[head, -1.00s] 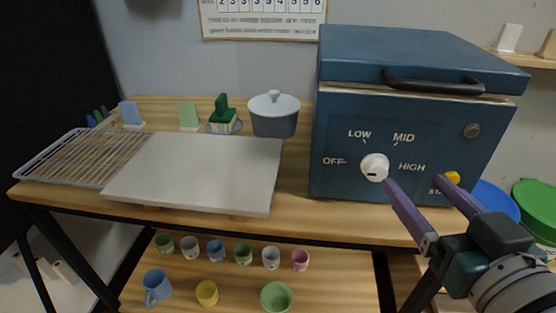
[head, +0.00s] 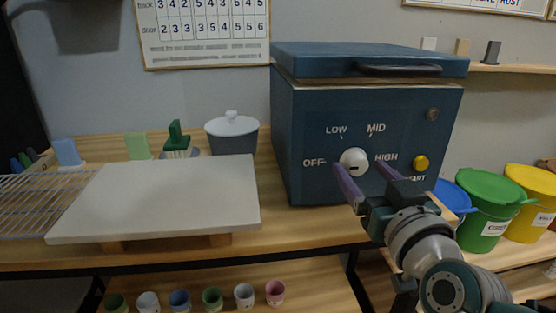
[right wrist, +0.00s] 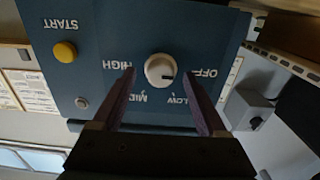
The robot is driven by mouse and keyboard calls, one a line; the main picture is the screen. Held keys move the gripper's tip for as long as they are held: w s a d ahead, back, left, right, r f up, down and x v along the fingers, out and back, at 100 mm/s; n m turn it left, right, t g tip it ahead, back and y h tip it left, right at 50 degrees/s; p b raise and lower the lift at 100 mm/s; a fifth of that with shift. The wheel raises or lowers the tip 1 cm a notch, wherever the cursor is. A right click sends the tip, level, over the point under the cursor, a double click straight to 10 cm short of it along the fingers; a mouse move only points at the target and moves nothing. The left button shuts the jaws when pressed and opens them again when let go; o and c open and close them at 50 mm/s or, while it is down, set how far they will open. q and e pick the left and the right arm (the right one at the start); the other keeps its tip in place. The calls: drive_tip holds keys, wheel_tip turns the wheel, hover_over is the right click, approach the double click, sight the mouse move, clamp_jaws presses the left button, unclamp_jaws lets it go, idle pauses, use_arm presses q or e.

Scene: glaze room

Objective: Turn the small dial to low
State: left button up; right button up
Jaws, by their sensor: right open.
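The small dial (head: 354,161) is a round white knob on the front of the blue kiln (head: 290,140), with OFF, LOW, MID and HIGH printed around it. In the right wrist view, which is upside down, the dial (right wrist: 160,70) has a dark mark on the side facing OFF. My right gripper (head: 358,167) is open, with one purple finger towards each side of the dial. The right wrist view shows a gap between each finger and the knob. I cannot tell whether the tips reach past its front face. My left gripper is out of view.
A yellow START button (head: 421,163) sits right of the dial, near the right finger. A white board (head: 160,195) and a grey lidded pot (head: 232,135) stand on the table to the left. Green (head: 487,205) and yellow (head: 532,195) buckets stand to the right.

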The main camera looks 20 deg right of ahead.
drive_tip(key=shift+w, duration=0.3)
clamp_jaws()
idle(0.5)
